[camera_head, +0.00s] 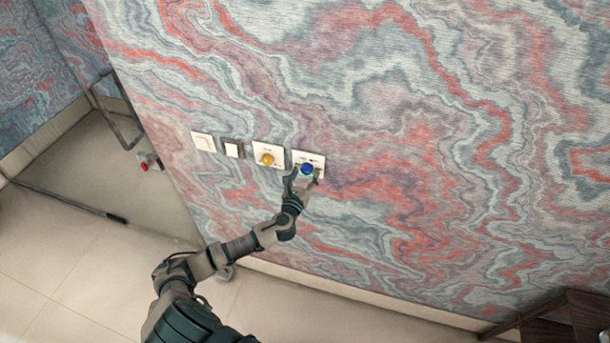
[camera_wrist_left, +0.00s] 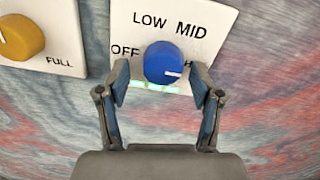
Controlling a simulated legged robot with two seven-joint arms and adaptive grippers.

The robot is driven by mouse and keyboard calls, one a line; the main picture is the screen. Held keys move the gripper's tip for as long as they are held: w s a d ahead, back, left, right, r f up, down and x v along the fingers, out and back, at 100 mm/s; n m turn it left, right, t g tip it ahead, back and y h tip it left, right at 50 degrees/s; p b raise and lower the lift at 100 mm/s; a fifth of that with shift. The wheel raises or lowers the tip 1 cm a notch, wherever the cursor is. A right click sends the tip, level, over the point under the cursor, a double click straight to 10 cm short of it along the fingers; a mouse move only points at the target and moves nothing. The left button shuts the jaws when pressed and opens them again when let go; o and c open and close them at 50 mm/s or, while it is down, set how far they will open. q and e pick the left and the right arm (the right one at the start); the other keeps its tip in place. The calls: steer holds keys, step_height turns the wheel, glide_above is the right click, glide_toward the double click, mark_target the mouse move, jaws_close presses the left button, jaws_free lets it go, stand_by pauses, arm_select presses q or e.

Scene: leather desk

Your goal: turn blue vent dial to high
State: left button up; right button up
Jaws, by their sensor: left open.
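The blue vent dial (camera_head: 306,169) sits on a white wall plate, the rightmost of a row. It also shows in the left wrist view (camera_wrist_left: 163,62), with LOW and MID above, OFF at left and an H at right, the rest of that label hidden by a finger. Its white mark is on the lower right of its face, pointing right toward the H side. A green glow shows just below the dial. My left gripper (camera_wrist_left: 160,84) is open, one finger on each side of the dial; I cannot tell whether they touch it. It also shows in the head view (camera_head: 303,180).
A yellow dial (camera_head: 267,159) on its own plate is just left of the blue one. Further left are a dark-framed switch (camera_head: 233,149) and a white switch (camera_head: 203,141). The patterned wall to the right is clear. A dark wooden piece (camera_head: 570,318) stands at lower right.

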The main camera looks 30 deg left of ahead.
arm_select(q)
steer(key=v, duration=1.2)
